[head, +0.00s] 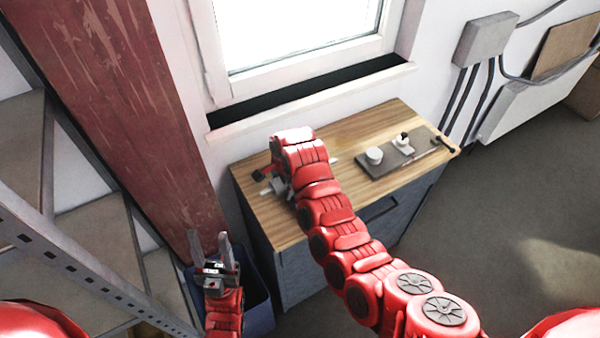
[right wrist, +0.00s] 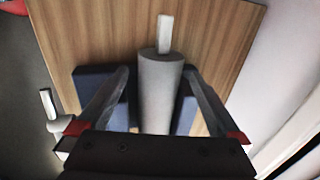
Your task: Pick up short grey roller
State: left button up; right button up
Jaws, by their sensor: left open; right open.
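A grey roller (right wrist: 161,95) with a white shaft end (right wrist: 165,34) lies between the two fingers of my right gripper (right wrist: 157,78) in the right wrist view. The fingers are open, one on each side of it, and I cannot tell whether they touch it. In the head view my right arm hides most of the roller; a white shaft tip (head: 333,160) shows beside the wrist. A second grey piece with a white shaft (right wrist: 47,103) shows at the left in the wrist view. My left gripper (head: 210,241) is open and empty, low at the left, away from the worktop.
Dark blue blocks (right wrist: 92,84) flank the roller on the wooden worktop (head: 345,128). A grey plate (head: 376,168) at the right holds a white cylinder (head: 374,155), a black-topped white piece (head: 403,143) and a black-ended rod (head: 432,149). A blue bin (head: 258,307) stands below my left gripper.

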jog(key=shift+f, duration=0.25)
jog(key=shift+c, duration=0.3)
grip_shut()
